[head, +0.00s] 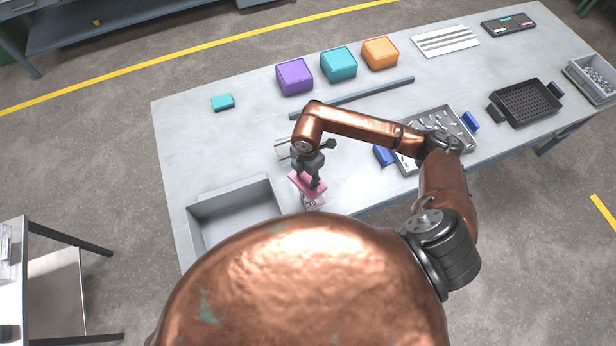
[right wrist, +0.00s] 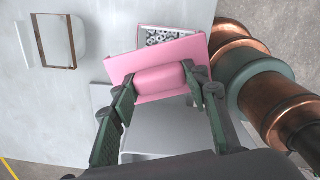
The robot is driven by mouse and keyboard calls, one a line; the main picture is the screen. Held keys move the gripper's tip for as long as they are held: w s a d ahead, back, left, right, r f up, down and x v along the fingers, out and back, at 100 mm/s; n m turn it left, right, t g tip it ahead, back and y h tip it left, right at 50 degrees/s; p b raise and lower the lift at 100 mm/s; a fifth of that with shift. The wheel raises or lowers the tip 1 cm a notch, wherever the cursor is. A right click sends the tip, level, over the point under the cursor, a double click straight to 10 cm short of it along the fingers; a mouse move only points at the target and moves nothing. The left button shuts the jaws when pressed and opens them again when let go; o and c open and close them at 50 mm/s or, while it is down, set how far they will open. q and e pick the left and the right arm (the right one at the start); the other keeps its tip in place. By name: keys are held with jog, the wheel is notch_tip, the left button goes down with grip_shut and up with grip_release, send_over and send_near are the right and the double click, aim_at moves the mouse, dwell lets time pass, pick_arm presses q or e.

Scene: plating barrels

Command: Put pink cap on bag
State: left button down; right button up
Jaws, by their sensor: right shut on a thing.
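My right gripper (head: 310,176) is shut on the pink cap (head: 303,186) near the table's front edge. In the right wrist view the fingers of my right gripper (right wrist: 158,80) pinch the raised grip of the pink cap (right wrist: 165,58), which is a flat plate. Just beyond the cap is an open container full of small metal parts (right wrist: 172,36), likely the bag. It also shows in the head view (head: 314,202), partly hidden by the cap. The cap overlaps it in both views; I cannot tell if they touch. My left gripper is not in view.
A grey open bin (head: 207,203) stands left of the gripper. Purple (head: 294,77), teal (head: 338,63) and orange (head: 380,52) boxes stand behind a long bar (head: 360,95). A parts tray (head: 470,146) lies under my right arm.

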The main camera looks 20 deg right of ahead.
aim_at(308, 185)
jog(key=m, duration=0.3)
jog(key=shift+s+f+m+p, duration=0.35)
jog(key=shift+s+m, duration=0.05)
jog(key=shift+f+m, duration=0.15)
jog(key=shift+m, duration=0.15)
jog(key=shift+f, duration=0.1)
jog(key=shift+f, duration=0.1)
jog(key=shift+f+b, duration=1.25)
jog(key=shift+f, duration=0.1)
jog(key=shift+f+b, duration=1.25)
jog(key=shift+f, duration=0.7)
jog(key=shift+f, duration=0.2)
